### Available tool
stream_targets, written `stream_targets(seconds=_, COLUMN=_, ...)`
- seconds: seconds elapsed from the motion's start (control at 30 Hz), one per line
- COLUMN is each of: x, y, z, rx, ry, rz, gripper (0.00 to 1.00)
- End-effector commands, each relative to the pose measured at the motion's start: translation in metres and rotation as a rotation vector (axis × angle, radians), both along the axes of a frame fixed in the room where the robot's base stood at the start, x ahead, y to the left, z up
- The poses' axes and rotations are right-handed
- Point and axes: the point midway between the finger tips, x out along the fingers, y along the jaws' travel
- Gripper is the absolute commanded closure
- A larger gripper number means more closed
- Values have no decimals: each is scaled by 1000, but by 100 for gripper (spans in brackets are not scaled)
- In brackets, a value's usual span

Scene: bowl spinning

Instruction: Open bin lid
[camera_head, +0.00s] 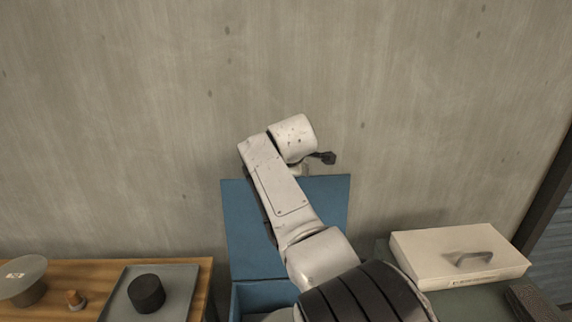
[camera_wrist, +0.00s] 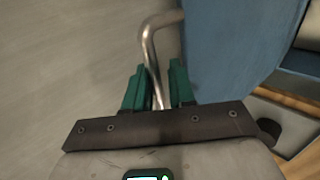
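The bin (camera_head: 236,303) is blue and its blue lid (camera_head: 242,235) stands raised, nearly upright, in front of the wall. My arm hides the middle of the lid and part of the bin's opening. In the wrist view the lid (camera_wrist: 225,50) fills the upper right. A bent metal handle (camera_wrist: 152,45) reaches down from beside it. My gripper (camera_wrist: 160,68) has its green fingers on either side of the handle's bar. The bar lies close to the left finger, with a gap at the right finger. In the head view my fingers are hidden.
A white box (camera_head: 430,262) with a grey handle stands right of the bin. At left, a wooden table (camera_head: 60,265) bears a grey tray (camera_head: 180,292) with a black cylinder (camera_head: 146,293), a small orange-topped piece (camera_head: 75,299) and a grey disc-topped object (camera_head: 22,280). The wall is close behind.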

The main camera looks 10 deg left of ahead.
Motion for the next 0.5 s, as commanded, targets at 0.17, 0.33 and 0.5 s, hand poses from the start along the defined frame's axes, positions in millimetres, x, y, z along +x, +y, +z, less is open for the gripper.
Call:
stream_targets(seconds=0.17, x=0, y=0, z=0, rx=1, ry=-1, rz=-1, gripper=71)
stream_targets(seconds=0.33, x=-1, y=1, z=1, rx=3, ry=-1, rz=1, gripper=71)
stream_targets(seconds=0.5, x=-5, y=2, z=6, rx=4, ry=-1, rz=4, gripper=71)
